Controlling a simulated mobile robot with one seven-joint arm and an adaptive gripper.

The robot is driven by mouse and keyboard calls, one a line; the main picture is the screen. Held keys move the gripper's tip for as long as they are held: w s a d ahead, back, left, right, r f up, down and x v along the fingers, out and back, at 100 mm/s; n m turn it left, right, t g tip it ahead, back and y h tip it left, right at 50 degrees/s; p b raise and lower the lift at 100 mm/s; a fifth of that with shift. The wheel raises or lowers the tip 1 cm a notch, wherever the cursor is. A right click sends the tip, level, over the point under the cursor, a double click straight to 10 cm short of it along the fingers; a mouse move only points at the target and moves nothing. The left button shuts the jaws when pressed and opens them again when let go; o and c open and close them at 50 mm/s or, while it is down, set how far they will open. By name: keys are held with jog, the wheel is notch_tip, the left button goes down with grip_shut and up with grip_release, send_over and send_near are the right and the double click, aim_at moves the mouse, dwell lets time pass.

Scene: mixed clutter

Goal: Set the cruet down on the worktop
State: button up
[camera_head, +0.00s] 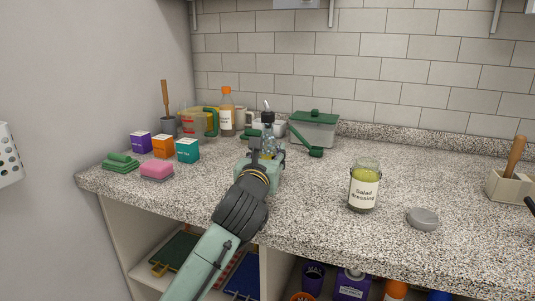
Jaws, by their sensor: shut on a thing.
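The worktop (320,225) is speckled grey granite.
A salad dressing jar (364,188) and a grey lid (423,218) are to the right. A green-lidded container (314,128) and a green ladle (307,145) are behind. Small boxes (163,146) and a pink sponge (157,170) are left. Bare worktop lies right of my gripper.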

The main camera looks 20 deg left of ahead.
jog(key=shift+f+b, duration=0.2)
jog(key=shift+b, duration=0.1)
jog(key=o, duration=1.5)
jog(key=shift+r, duration=0.1)
jog(key=shift+r+p, duration=0.15)
jog(key=shift+p, duration=0.15)
jog(key=s, duration=0.4)
jog(key=s+d+b, duration=0.1)
jog(key=s, duration=0.3)
jog(key=s+b, duration=0.1)
jog(key=s, duration=0.3)
jog(key=shift+d, duration=0.4)
